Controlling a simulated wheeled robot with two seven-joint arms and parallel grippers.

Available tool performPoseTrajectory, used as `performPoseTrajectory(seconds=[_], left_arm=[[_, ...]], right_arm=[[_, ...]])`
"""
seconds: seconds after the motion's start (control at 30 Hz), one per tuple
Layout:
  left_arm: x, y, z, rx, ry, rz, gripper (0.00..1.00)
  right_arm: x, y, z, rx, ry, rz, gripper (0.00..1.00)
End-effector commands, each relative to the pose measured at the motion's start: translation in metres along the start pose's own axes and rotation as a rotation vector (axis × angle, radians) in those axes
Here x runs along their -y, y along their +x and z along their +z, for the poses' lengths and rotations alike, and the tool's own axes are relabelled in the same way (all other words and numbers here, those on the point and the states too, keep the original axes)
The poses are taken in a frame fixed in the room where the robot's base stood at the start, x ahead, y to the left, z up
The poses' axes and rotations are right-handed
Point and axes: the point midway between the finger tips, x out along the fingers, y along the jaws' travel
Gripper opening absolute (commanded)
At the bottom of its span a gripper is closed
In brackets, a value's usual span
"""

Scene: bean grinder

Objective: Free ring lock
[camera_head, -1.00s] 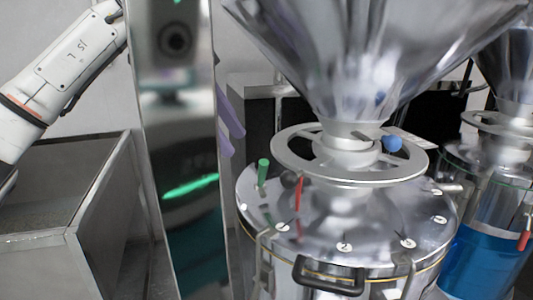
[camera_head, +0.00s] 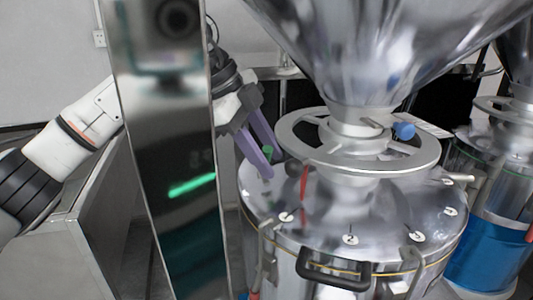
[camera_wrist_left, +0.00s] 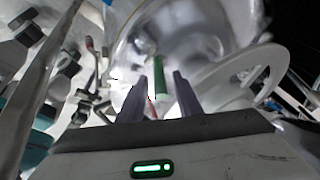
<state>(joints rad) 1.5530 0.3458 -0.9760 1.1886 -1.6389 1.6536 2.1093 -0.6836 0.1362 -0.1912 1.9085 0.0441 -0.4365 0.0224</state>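The silver ring (camera_head: 425,158) sits around the hopper neck above the grinder's round metal lid (camera_head: 385,205). A blue ball knob (camera_head: 404,131) is on its far right side. A green handle (camera_head: 267,152) stands at the lid's left edge, with a red lever (camera_head: 304,181) to its right. My left gripper (camera_head: 272,166), with purple fingers, is at the green handle, left of the ring. In the left wrist view the fingers are apart, with the green handle (camera_wrist_left: 161,78) showing between and beyond their tips; contact cannot be told. My right gripper is not in view.
A tall shiny metal post (camera_head: 165,130) hides part of my left arm. A large metal hopper (camera_head: 385,50) hangs over the ring. A black handle (camera_head: 334,274) is on the drum front. Another drum with a blue band (camera_head: 490,262) stands at right.

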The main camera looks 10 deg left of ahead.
Motion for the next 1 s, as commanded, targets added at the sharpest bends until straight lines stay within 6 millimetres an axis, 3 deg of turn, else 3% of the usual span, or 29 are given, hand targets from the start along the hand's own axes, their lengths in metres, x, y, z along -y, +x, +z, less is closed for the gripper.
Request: performPoseTrajectory(seconds=[0.17,0.37,0.73,1.0], left_arm=[[0.000,0.000,0.000,0.000,0.000,0.000,0.32],[0.000,0.000,0.000,0.000,0.001,0.000,0.00],[-0.002,0.002,0.000,0.011,0.009,-0.012,0.00],[-0.009,0.010,-0.001,0.089,0.075,-0.102,0.00]], right_arm=[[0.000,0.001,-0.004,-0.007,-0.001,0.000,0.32],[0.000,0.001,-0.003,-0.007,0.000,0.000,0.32],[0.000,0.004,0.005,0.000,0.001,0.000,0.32],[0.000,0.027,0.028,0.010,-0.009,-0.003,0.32]])
